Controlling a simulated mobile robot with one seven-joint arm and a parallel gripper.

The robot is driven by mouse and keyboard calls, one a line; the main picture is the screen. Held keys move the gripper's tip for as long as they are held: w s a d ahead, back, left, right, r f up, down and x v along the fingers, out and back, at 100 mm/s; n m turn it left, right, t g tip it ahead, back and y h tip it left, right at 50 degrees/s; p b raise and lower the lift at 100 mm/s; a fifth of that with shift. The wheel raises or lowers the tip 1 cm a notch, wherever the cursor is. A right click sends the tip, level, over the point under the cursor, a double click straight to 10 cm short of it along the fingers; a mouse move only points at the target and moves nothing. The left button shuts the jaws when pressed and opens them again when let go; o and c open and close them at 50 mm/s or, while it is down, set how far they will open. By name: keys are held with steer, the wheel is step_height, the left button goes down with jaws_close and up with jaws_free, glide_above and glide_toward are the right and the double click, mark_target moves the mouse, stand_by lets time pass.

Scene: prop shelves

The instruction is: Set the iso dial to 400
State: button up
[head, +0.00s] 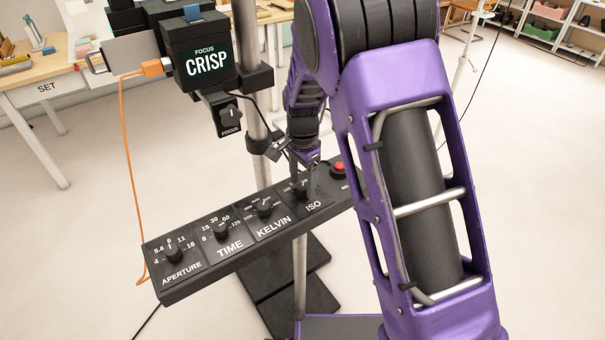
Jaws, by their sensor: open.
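The ISO dial (301,192) is a small black knob at the right part of a black control panel (235,262), above the white label ISO. My gripper (302,182) is over this dial, with its grey fingers pointing down on either side of it. The jaws are open; whether they touch the knob I cannot tell. The fingers cover most of the dial and its numbers, so its setting is hidden. My purple arm reaches in from the right and hides the panel's right end.
The aperture dial (174,253), time dial (221,230) and kelvin dial (264,208) sit left of ISO. A red button (338,168) is just right of it. A camera monitor reading CRISP (207,66), a focus knob (230,113) and an orange cable (123,150) stand behind.

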mark_target(303, 186)
step_height(303, 186, up, 17)
steer(key=p, duration=0.1)
steer(key=shift+r+p, duration=0.2)
steer(key=shift+p, duration=0.1)
